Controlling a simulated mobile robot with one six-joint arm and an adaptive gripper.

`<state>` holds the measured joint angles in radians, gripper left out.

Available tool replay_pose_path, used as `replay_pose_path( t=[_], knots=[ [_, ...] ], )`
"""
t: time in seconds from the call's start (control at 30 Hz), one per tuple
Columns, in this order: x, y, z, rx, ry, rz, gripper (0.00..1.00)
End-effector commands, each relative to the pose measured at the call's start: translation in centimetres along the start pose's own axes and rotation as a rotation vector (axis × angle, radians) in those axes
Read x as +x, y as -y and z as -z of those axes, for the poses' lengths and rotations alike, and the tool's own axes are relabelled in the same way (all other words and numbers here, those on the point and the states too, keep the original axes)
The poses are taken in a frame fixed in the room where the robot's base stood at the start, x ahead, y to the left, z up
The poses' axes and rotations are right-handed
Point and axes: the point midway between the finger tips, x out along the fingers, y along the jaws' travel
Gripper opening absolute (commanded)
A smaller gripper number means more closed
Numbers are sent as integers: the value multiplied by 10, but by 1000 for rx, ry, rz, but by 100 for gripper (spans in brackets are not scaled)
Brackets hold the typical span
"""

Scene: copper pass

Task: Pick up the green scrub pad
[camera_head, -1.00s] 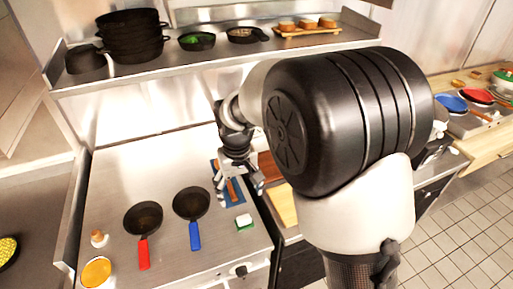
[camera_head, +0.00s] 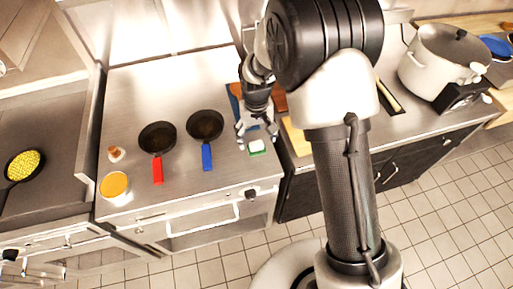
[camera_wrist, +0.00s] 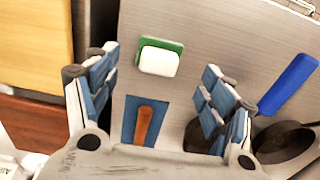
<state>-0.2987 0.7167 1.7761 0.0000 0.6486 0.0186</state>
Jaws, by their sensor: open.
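The green scrub pad (camera_head: 257,147) lies flat on the steel counter near its front right corner, with a white layer on top. In the wrist view the pad's green edge (camera_wrist: 142,49) shows around the white block, ahead of and between the fingers. My gripper (camera_head: 257,132) is open and empty, just behind the pad in the head view. In the wrist view my gripper (camera_wrist: 160,88) has its blue-padded fingers spread wide, apart from the pad. Nothing hides the pad.
A blue mat (camera_wrist: 131,125) with a brown-handled tool (camera_wrist: 146,125) lies beneath the gripper. A blue-handled pan (camera_head: 205,126) and a red-handled pan (camera_head: 157,138) stand to the left. A large pot (camera_head: 437,70) stands right.

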Motion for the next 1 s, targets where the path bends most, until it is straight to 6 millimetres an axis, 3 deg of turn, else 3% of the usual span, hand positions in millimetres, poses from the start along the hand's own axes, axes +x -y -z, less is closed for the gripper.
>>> replay_pose_path(
  t=[0.37,0.63,1.0],
  knots=[
    [48,-1,2,0,2,0,75],
    [51,-1,2,0,0,0,74],
    [51,-1,2,0,0,0,50]
  ],
)
